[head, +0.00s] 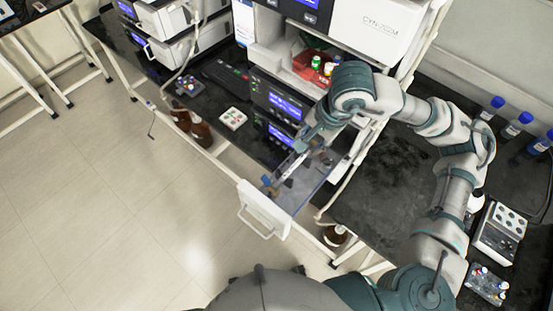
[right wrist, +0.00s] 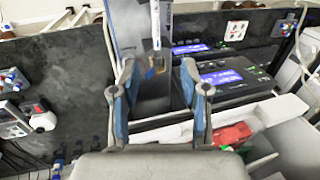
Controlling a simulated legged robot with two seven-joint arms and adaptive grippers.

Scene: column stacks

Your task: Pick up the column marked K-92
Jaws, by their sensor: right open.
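No label reading K-92 can be made out in either view. My right gripper (right wrist: 157,72) is open, with one blue-grey finger on each side of this line. In the head view my right gripper (head: 271,184) is over the opened front compartment of the instrument stack. My left gripper is out of view.
The opened white front panel (head: 264,209) with its handle sticks out over the floor. A red tray (head: 306,68) with capped vials sits in the stack. Brown bottles (head: 200,133) stand left. Blue-capped bottles (head: 516,124) and a vial rack (head: 486,284) are right.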

